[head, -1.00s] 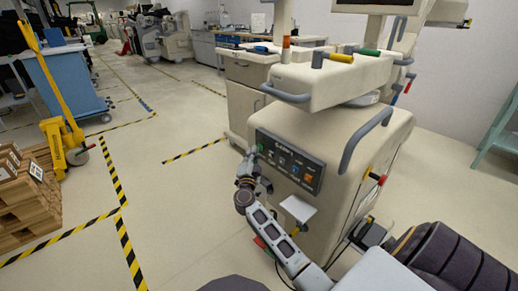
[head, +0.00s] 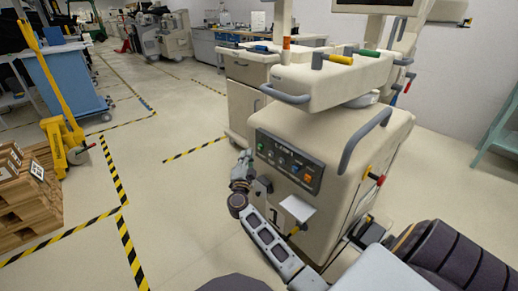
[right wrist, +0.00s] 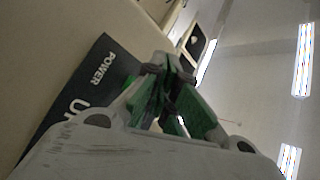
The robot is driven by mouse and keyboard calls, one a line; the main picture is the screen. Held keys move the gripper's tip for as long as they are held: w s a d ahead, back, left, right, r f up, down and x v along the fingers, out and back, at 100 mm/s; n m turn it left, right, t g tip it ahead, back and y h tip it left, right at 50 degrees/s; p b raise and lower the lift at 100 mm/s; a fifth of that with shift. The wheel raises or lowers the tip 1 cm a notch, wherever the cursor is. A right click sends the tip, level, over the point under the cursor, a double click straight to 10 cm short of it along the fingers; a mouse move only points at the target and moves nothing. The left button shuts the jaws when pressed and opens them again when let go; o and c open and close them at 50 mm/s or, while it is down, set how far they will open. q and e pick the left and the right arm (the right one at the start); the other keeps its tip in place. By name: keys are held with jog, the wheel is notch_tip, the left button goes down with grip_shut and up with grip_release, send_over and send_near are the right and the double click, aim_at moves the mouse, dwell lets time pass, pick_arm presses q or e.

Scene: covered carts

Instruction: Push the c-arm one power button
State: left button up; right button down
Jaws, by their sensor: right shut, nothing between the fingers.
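The c-arm (head: 335,195) is a beige cart-like unit with a dark control panel (head: 290,171) on its front face. A green button (head: 261,147) sits at the panel's left end, with blue and orange buttons further right. My right gripper (head: 244,160) is shut and empty, just left of the panel and apart from the green button in the head view. In the right wrist view my right gripper (right wrist: 160,62) shows its green-grey fingers together beside the dark panel (right wrist: 84,82), which bears the word "POWER". My left gripper is not in view.
A beige drawer cabinet (head: 246,98) stands behind the c-arm. A yellow pallet jack (head: 62,140) and stacked boxes (head: 28,190) are at the left. The floor between them and the c-arm is clear, marked with striped tape. A green frame (head: 500,125) stands at right.

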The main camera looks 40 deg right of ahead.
jog(key=shift+s+a+p, duration=0.15)
jog(key=shift+a+p, duration=0.25)
jog(key=shift+a, duration=1.6)
